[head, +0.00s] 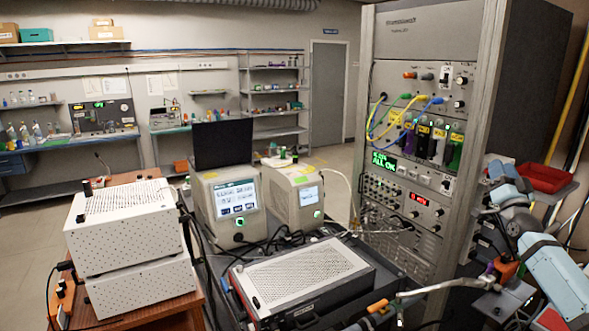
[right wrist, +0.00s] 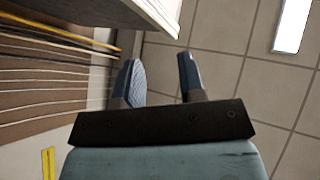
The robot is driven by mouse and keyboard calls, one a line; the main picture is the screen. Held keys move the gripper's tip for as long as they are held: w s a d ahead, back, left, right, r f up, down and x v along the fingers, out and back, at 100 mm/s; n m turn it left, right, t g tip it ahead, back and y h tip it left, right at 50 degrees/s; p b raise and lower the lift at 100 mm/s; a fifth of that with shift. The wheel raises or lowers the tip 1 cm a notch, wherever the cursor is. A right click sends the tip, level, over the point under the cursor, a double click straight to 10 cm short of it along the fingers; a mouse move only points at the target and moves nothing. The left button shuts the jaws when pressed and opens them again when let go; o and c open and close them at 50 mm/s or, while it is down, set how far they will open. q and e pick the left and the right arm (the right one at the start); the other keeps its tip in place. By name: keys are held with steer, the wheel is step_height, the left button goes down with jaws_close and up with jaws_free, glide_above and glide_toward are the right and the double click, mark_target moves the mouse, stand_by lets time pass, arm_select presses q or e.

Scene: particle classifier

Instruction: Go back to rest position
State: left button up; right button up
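My right arm comes in from the lower right of the head view, with light blue and white links. My right gripper (head: 499,167) is raised beside the right side of the tall grey rack (head: 465,150). The right wrist view shows the two dark blue fingers of the right gripper (right wrist: 160,80) apart, with nothing between them. A pale edge of a large object and a tiled surface with a bright panel lie beyond the fingers. My left gripper is not in view.
A red tray (head: 546,178) is close to the right gripper. Yellow poles (head: 568,95) stand at the far right. A perforated box (head: 303,277), two instruments with screens and stacked white boxes (head: 128,226) stand in front. Open floor lies behind, towards the door (head: 326,92).

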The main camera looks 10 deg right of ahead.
steer(key=w+d+f+n+g+h, duration=0.2)
steer(key=w+d+f+n+g, duration=0.1)
steer(key=f+n+g, duration=0.6)
steer(key=s+a+f+n+y, duration=0.15)
steer(key=s+a+f, duration=0.25)
steer(key=a+f, duration=0.55)
steer(key=s+a+f+n+y, duration=0.1)
steer(key=s+a+f+y, duration=0.25)
steer(key=a+f, duration=0.65)
steer(key=s+a+f+m+g+y, duration=0.1)
steer(key=s+a+f+g+y, duration=0.1)
steer(key=s+a+f, duration=0.95)
steer(key=s+a+f+g+y, duration=0.1)
steer(key=s+a+f+g, duration=0.1)
steer(key=s+a+f, duration=0.9)
steer(key=s+a+r+m+g+y, duration=0.1)
steer(key=s+a, duration=0.1)
steer(key=s, duration=1.2)
steer(key=shift+s+a+r+m, duration=0.15)
steer(key=shift+s+r+m, duration=0.15)
steer(key=shift+r+m, duration=0.05)
